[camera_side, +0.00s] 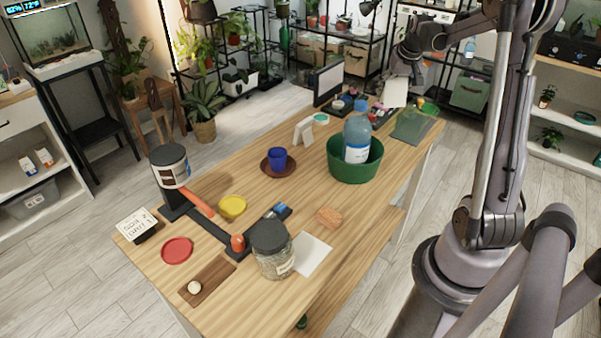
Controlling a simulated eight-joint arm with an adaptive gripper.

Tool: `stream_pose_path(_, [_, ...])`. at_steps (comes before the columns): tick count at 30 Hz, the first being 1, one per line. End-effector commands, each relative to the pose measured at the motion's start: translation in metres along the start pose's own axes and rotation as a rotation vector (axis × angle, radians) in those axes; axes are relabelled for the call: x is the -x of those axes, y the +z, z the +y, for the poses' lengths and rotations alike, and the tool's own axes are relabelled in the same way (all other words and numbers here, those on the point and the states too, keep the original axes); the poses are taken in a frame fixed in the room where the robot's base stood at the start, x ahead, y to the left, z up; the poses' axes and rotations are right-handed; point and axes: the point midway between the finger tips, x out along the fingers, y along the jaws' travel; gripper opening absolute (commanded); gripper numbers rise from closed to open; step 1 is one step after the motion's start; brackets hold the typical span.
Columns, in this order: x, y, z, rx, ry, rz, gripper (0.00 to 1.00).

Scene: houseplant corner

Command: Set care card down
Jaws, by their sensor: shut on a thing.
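My gripper (403,71) is at the far end of the table, at the upper right of the side view. It is shut on a white care card (396,93), which hangs below the fingers near the far table edge. The fingers are small and dark here, and the exact grip is hard to make out. I cannot tell whether the card's lower edge touches anything. The wooden table (350,205) runs from lower left to upper right beneath it.
A green tub (352,171) with a large bottle (357,135) stands mid-table. A dark upright panel (328,83), small pots and a green-grey mat (411,126) crowd the far end. A glass jar (272,255) stands at the near end. Bare wood shows around the tub.

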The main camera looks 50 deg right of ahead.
Motion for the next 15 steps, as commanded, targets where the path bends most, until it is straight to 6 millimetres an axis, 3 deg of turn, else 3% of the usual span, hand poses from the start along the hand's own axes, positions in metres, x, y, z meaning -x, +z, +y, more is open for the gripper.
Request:
stream_pose_path(3, [0.001, 0.006, 0.022, -0.048, 0.021, 0.001, 0.56])
stream_pose_path(15, [-0.056, 0.028, 0.018, -0.039, 0.017, 0.001, 0.56])
